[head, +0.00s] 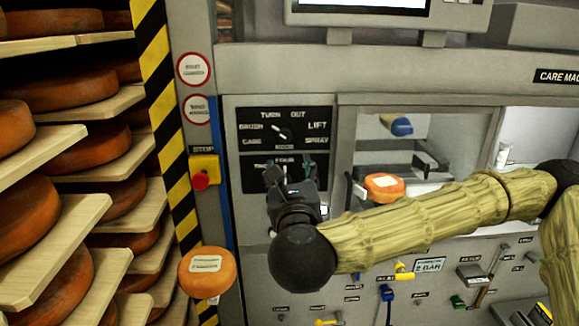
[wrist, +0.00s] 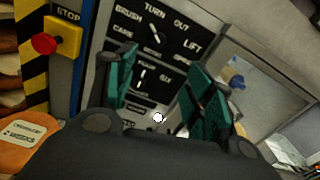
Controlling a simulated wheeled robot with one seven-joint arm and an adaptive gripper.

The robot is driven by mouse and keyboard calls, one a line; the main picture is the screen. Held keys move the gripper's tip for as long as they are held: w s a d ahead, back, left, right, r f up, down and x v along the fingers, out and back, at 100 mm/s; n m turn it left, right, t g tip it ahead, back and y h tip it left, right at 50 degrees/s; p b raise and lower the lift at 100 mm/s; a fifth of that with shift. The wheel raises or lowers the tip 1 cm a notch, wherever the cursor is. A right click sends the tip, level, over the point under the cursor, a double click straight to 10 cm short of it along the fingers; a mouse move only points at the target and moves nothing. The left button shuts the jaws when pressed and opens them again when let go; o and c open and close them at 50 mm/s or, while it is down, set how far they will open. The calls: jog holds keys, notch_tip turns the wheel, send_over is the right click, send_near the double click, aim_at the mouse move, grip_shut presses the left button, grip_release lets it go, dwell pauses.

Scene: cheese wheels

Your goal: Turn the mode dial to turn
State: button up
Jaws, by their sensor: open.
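The mode dial (head: 284,134) is on a black panel labelled BRUSH, TURN, OUT, LIFT, SPRAY and CARE. Its light pointer slants up and left, toward the BRUSH side. It also shows in the wrist view (wrist: 154,35), beyond my fingertips. My gripper (head: 289,170) is open and empty, in front of the lower panel and below the mode dial. In the wrist view, its teal fingers (wrist: 158,78) stand apart. A second dial (wrist: 142,77) on the lower panel shows between them. My gripper hides part of that lower panel in the head view.
A red stop button (head: 200,180) on a yellow box is left of the panels. An orange cheese wheel (head: 207,272) is at lower left. Shelves of cheese fill the left side. A windowed bay holding another cheese (head: 384,186) is right; levers sit below.

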jog(key=shift+s, duration=0.3)
jog(key=n+p, duration=0.7)
jog(key=n, duration=2.2)
send_near(286, 137)
jog(key=w+p, duration=0.4)
jog(key=w, duration=0.4)
jog(key=shift+r, duration=0.15)
jog(key=shift+w+p, duration=0.55)
jog(key=shift+w, duration=0.4)
jog(key=shift+c, duration=0.4)
